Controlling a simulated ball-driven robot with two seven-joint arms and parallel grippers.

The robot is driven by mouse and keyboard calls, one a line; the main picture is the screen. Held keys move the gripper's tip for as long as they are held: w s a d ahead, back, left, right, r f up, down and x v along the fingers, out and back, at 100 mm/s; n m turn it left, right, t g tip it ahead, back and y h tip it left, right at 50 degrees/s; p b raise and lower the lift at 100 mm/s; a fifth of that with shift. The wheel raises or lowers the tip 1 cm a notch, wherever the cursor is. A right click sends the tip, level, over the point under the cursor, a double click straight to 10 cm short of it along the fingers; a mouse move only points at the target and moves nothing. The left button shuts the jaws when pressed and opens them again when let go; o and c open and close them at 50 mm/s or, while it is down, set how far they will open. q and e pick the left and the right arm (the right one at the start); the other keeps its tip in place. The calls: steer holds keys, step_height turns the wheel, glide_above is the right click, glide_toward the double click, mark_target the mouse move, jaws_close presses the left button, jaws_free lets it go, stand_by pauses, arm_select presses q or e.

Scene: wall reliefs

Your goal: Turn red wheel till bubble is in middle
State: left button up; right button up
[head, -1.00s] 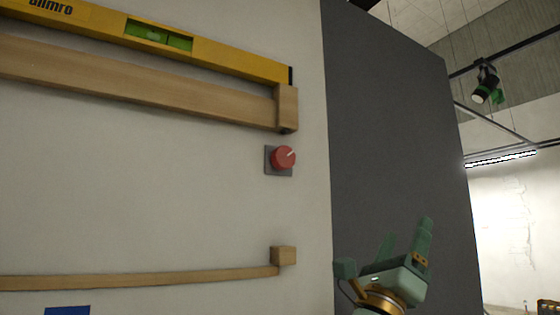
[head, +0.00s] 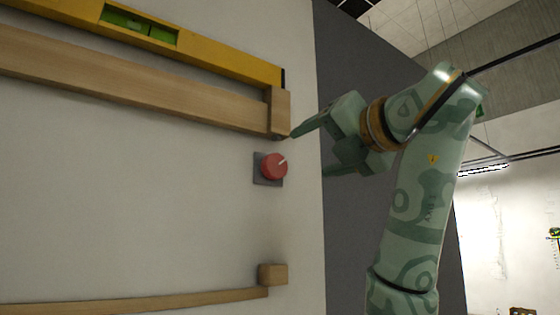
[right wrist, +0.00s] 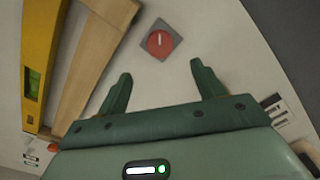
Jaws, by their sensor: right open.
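The red wheel (head: 274,166) is a round knob with a white pointer line, on a grey square plate on the white wall; it also shows in the right wrist view (right wrist: 158,42). A yellow spirit level (head: 210,51) lies along a wooden rail above it. Its green vial (head: 139,25) shows in the head view, but I cannot make out clearly where the bubble sits. My right gripper (head: 306,153) is open and empty, to the right of the wheel and apart from it. In the right wrist view the wheel lies beyond and between the fingertips (right wrist: 162,78). My left gripper is not in view.
The wooden rail (head: 140,85) ends in a block (head: 279,112) just above the wheel. A lower thin wooden strip (head: 150,303) ends in another block (head: 273,274). A dark grey panel (head: 345,235) stands to the right. The wall around the wheel's lower side is bare.

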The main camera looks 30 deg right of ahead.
mark_target(278, 166)
steer(key=w, duration=0.3)
steer(key=w+a+p, duration=0.1)
steer(key=w, duration=0.3)
steer(key=w+p, duration=0.1)
steer(key=w, duration=0.3)
steer(key=shift+w+a, duration=0.15)
steer(key=shift+a, duration=0.15)
steer(key=c, duration=1)
